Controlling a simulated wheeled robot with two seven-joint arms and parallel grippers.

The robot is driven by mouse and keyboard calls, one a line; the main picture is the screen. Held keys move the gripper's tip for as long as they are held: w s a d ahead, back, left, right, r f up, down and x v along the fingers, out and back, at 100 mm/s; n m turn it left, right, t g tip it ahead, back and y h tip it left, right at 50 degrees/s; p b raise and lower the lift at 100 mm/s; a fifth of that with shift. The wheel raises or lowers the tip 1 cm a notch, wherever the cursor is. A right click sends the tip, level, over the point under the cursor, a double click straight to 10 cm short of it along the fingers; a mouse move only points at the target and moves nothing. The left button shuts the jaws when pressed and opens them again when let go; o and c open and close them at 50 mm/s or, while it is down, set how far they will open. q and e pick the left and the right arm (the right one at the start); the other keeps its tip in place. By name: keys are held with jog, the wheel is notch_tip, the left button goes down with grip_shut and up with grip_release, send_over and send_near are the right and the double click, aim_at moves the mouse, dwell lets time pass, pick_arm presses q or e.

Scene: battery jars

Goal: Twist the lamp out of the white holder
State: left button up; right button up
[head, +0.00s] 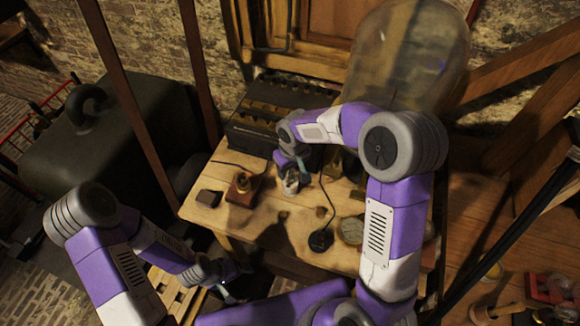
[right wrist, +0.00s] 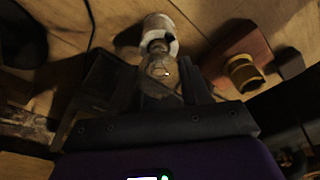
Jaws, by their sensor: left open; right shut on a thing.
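The white holder (right wrist: 160,27) stands on the wooden table, with the clear glass lamp (right wrist: 162,72) at its near end in the right wrist view. The lamp and holder look joined or touching. My right gripper (right wrist: 160,80) is shut on the lamp, one dark finger on each side of the glass. In the head view my right gripper (head: 291,170) points down over the holder (head: 290,187), and the lamp is mostly hidden there. My left gripper (head: 226,286) is open and empty, low beside the table's front left corner.
A wooden block with a brass socket (head: 242,184) and a small dark block (head: 209,198) lie left of the holder. A black corded piece (head: 321,240) lies in front. A black box (head: 264,122) and a large glass jar (head: 408,55) stand behind.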

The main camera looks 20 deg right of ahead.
jog(key=n+p, duration=0.1)
jog(key=n, duration=0.2)
jog(key=shift+r+n+p, duration=0.1)
jog(key=shift+n+p, duration=0.25)
jog(key=shift+n, duration=0.05)
jog(key=shift+n+y, duration=0.3)
jog(key=shift+n, duration=0.3)
jog(key=shift+p, duration=0.35)
jog(key=n+p, duration=0.1)
jog(key=n, duration=0.2)
jog(key=shift+g+p, duration=0.3)
jog(key=shift+p, duration=0.1)
jog(key=shift+n+p, duration=0.45)
jog(key=shift+n, duration=0.65)
jog(key=shift+r, duration=0.15)
jog(key=shift+r+p, duration=0.8)
jog(key=shift+r, duration=0.05)
